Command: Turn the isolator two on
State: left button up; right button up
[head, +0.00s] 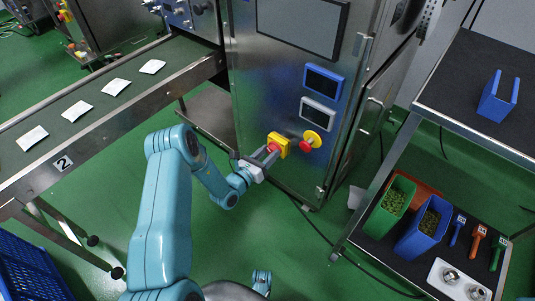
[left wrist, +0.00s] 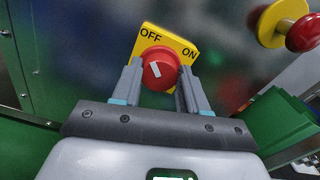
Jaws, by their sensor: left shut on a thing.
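The isolator's red knob (left wrist: 159,70) sits on a yellow plate (left wrist: 181,46) marked OFF at left and ON at right. A short white mark on the knob slants to the upper left, on the OFF side. In the head view the isolator (head: 279,142) is on the front of the steel machine cabinet. My left gripper (head: 267,157) is shut on the knob, with one finger on each side of it in the left wrist view (left wrist: 158,90). The conveyor beside the cabinet carries a label "2" (head: 62,163). My right gripper is not in view.
A red emergency button on a yellow base (head: 312,139) is close right of the isolator. A conveyor (head: 100,123) with several white teabags runs at left. A rack at right holds a blue holder (head: 498,99), a green bin (head: 390,207) and a blue bin (head: 421,240).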

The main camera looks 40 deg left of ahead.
pick_arm(q)
jog(key=shift+m, duration=0.4)
jog(key=m+p, duration=0.1)
jog(key=m, duration=0.2)
jog(key=shift+d+m, duration=0.1)
jog(key=shift+m, duration=0.3)
jog(key=m+p, duration=0.1)
jog(key=m, duration=0.3)
jog(key=shift+m, duration=0.3)
jog(key=m, duration=0.4)
jog(key=shift+d+p, duration=0.1)
jog(key=shift+p, duration=0.25)
jog(key=shift+f+m+p, duration=0.15)
jog(key=shift+m+p, duration=0.2)
jog(key=shift+m, duration=2.15)
jog(key=o, duration=1.1)
jog(key=shift+c, duration=0.2)
